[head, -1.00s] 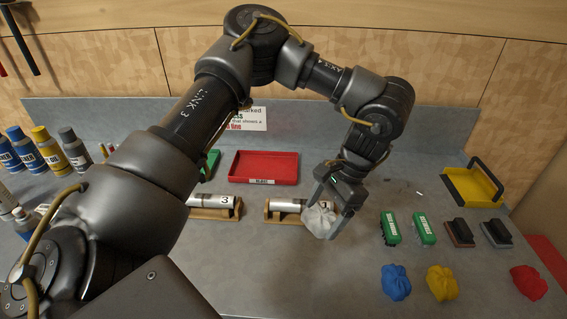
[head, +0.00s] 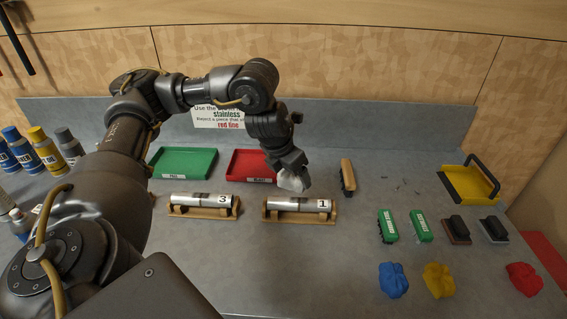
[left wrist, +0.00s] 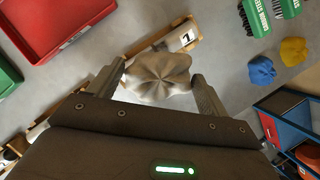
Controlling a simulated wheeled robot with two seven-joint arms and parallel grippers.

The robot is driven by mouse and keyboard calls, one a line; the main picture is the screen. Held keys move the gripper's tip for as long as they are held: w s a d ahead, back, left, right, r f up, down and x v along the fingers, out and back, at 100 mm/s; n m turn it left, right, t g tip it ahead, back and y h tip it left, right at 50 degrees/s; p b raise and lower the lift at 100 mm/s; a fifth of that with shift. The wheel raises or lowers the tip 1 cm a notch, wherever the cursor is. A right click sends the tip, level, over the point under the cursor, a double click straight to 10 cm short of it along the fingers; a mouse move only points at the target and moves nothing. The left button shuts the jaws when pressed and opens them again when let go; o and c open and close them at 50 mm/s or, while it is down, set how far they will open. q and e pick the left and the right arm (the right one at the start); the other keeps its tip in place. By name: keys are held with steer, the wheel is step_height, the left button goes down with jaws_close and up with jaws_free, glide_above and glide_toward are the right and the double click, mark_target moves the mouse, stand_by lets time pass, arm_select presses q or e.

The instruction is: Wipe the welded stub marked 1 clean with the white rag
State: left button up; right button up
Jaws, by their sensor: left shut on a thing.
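The stub marked 1 (head: 312,205) is a silver cylinder lying in a wooden cradle (head: 271,215), its number label near its right end. My left gripper (head: 291,176) is shut on the white rag (head: 294,182), just behind or above the stub's middle in the head view. In the left wrist view the bunched rag (left wrist: 158,78) sits between the fingertips and covers part of the stub; the label (left wrist: 187,38) shows beyond it. I cannot tell whether the rag touches the stub. My right gripper is not in view.
A stub marked 3 (head: 200,201) lies to the left. Green (head: 183,160) and red (head: 247,164) trays stand behind. A wooden-handled brush (head: 347,176), green-topped brushes (head: 388,225) and blue (head: 393,280), yellow (head: 439,280) and red (head: 524,278) rags lie right. The front middle is clear.

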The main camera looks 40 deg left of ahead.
mark_target(283, 177)
arm_select(q)
steer(key=a+m+h, duration=0.1)
steer(key=a+m, duration=0.1)
steer(key=shift+w+a+r+m, duration=0.1)
steer(key=shift+r+m, duration=0.05)
steer(key=shift+m, duration=0.15)
steer(key=shift+w+a+r+m+g+h, duration=0.1)
steer(key=shift+a+r+m+g+h, duration=0.2)
steer(key=shift+a+m, duration=0.45)
steer(key=shift+d+f, duration=0.1)
steer(key=shift+d, duration=0.05)
step_height(283, 177, down, 5)
steer(key=b, duration=0.5)
steer(key=shift+b, duration=0.35)
